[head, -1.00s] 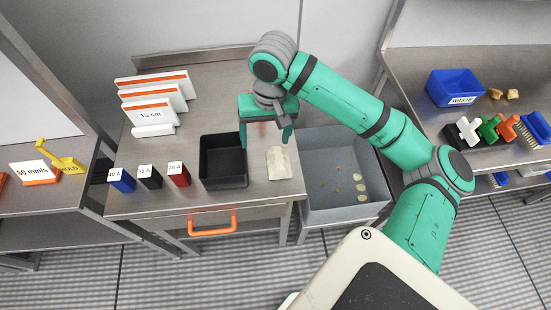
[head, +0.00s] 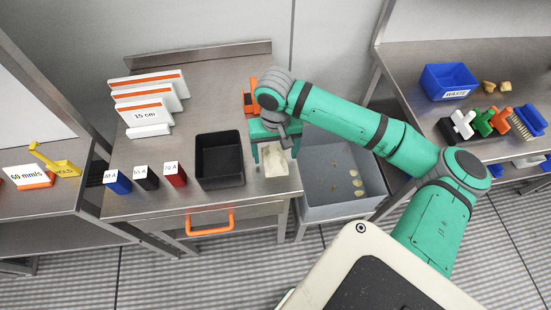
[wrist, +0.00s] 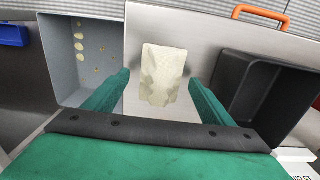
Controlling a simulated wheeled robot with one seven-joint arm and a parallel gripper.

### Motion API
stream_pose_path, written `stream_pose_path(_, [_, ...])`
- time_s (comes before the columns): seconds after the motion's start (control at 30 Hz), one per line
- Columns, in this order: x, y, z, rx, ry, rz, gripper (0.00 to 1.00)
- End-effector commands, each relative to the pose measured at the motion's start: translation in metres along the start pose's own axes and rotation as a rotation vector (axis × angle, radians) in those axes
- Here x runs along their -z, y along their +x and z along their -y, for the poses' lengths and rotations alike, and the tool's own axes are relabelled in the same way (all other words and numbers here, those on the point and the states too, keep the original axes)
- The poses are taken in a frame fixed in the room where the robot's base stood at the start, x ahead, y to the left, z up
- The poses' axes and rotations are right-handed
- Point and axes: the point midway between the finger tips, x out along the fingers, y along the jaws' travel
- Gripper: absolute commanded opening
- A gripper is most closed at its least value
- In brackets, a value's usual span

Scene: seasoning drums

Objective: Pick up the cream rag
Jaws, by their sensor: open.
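The cream rag (head: 275,156) lies on the steel table at its right part, between the black tray and the grey bin. In the wrist view the rag (wrist: 162,75) lies flat and slightly crumpled, midway between the two fingers. My gripper (head: 272,158) is over the rag, fingers pointing down on either side. In the wrist view my gripper (wrist: 160,82) is open and empty, with a gap between each finger and the rag. I cannot tell exactly how high the fingertips are above the table.
The black tray (head: 202,162) stands close left of my gripper. The grey bin (head: 340,209), holding several pale pieces, is close on the right. Red (head: 175,174), black and blue blocks stand farther left. An orange object (head: 249,99) is behind my gripper. A blue waste box (head: 449,80) stands on the right table.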

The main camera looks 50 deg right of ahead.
Motion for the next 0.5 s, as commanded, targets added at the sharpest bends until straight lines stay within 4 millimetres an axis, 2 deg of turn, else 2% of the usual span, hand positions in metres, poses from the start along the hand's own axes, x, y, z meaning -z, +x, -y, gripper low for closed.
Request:
stream_pose_path(0.13, [0.0, 0.013, 0.0, 0.0, 0.0, 0.0, 0.77])
stream_pose_path(0.4, [0.0, 0.016, 0.0, 0.0, 0.001, -0.001, 0.77])
stream_pose_path(0.5, [0.0, 0.016, -0.001, 0.0, 0.002, -0.001, 0.53])
